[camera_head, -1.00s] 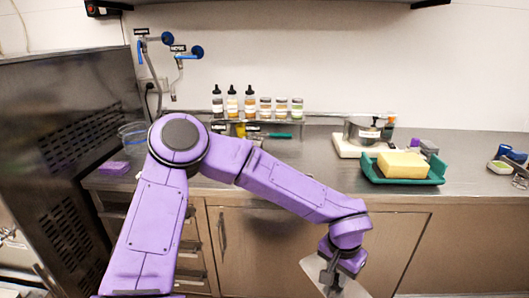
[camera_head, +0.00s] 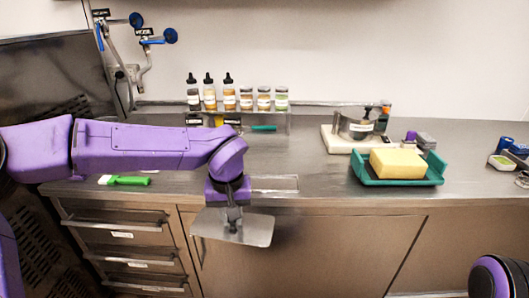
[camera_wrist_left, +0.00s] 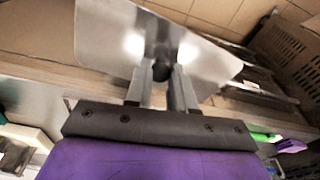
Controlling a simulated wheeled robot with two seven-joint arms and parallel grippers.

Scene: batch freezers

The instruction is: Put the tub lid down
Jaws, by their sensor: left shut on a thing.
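The tub lid (camera_head: 262,231) is a pale, shiny flat plate with rounded corners. My left gripper (camera_head: 234,216) is shut on its middle, apparently by a small knob. The lid hangs in front of the counter's front edge, over the cabinet doors, and touches nothing else that I can see. In the left wrist view the two fingers (camera_wrist_left: 163,82) close on the dark knob, with the lid (camera_wrist_left: 207,62) spread beyond them. No tub shows clearly. My right gripper is not in view.
The steel counter (camera_head: 320,183) is bare in the middle. Several bottles and jars (camera_head: 246,98) line the back. A green-handled tool (camera_head: 128,180) lies at left.

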